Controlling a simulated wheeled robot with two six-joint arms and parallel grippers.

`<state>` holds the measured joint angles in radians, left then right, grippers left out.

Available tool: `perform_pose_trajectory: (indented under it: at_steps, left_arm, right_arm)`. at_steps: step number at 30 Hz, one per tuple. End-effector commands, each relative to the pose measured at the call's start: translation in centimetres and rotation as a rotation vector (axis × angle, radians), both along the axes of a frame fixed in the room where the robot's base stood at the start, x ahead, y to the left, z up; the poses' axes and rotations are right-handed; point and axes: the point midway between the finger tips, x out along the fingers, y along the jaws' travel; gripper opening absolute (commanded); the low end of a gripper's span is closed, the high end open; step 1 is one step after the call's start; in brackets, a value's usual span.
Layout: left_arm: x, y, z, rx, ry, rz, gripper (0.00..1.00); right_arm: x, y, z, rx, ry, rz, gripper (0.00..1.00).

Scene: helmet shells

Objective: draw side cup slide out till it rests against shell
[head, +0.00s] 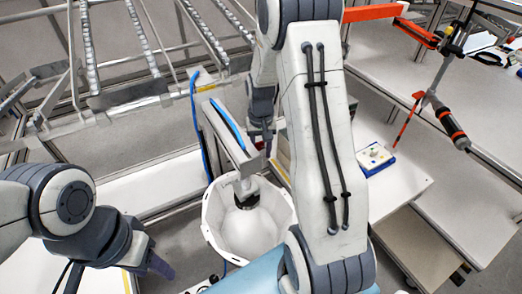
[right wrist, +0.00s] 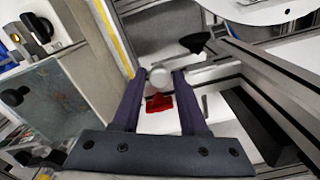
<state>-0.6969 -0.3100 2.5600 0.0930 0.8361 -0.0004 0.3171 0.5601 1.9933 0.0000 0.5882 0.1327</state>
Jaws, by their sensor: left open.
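The white helmet shell (head: 262,232) sits open side up at the centre of the head view. A grey arm (head: 232,145) with a blue strip reaches over it, and a dark-ringed cup-like piece (head: 246,194) hangs into its opening. My right gripper (head: 262,130) is behind the shell, partly hidden by my right arm. In the right wrist view its fingers (right wrist: 160,80) close on both sides of a pale round knob (right wrist: 160,76), apparently the slide's. The side cup and its gap to the shell are not clearly visible. My left gripper (head: 155,262) is open and empty, left of the shell.
A red piece (right wrist: 158,103) lies beyond the right fingers. A blue-and-white box (head: 375,158) stands on the right bench. A screwdriver (head: 447,123) hangs above.

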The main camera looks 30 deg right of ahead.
Motion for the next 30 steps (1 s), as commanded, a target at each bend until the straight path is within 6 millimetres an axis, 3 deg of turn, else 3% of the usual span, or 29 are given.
perform_pose_trajectory:
  at_steps: [1, 3, 30]
  left_arm:
    - [0.00, 0.00, 0.00, 0.000, 0.000, 0.000, 0.50]
    - [0.00, 0.00, 0.00, 0.000, 0.000, 0.000, 0.50]
    - [0.00, 0.00, 0.01, 0.000, 0.000, 0.000, 0.50]
  right_arm:
    - [0.00, -0.01, 0.02, 0.000, 0.000, 0.000, 0.19]
    - [0.00, -0.01, 0.03, 0.000, 0.000, 0.000, 0.00]
    - [0.04, -0.03, 0.10, 0.000, -0.001, 0.000, 0.00]
